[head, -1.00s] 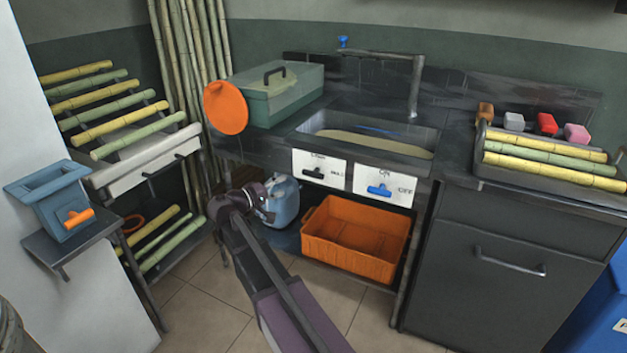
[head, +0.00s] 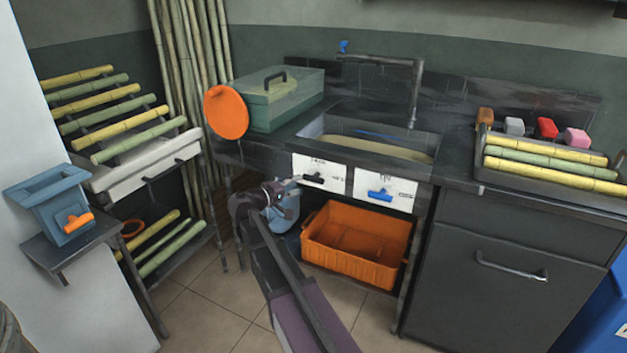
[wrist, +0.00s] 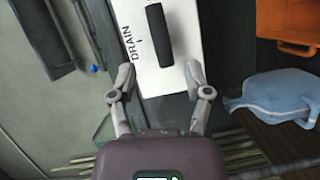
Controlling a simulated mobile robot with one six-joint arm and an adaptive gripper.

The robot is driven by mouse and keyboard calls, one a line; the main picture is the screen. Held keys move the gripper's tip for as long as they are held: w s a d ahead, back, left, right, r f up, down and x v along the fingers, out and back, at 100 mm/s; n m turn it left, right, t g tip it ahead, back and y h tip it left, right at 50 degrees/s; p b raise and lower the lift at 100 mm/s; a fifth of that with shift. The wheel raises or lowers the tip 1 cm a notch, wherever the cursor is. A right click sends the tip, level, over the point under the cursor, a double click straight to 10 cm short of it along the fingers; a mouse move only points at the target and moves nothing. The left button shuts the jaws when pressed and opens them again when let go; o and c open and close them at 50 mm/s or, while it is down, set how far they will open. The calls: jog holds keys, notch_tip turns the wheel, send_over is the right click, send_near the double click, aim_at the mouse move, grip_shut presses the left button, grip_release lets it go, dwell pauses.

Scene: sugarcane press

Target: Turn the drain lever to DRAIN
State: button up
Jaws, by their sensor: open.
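The black drain lever (head: 314,178) is on the left white panel (head: 334,168) under the sink front. In the head view it lies roughly level. The wrist view shows the lever (wrist: 158,35) and the white plate (wrist: 185,78) close up, with the word DRAIN beside the lever. My gripper (head: 284,187) is just left of the panel in the head view. In the wrist view my gripper (wrist: 160,78) has its fingers spread, with the lever ahead of and between them, apart from it. Nothing is held.
A second panel with a blue lever (head: 380,194) is to the right. A round orange lid (head: 226,112) leans by the green box (head: 285,100) above left.

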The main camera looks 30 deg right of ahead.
aim_at(310, 179)
jog(key=shift+x, duration=3.95)
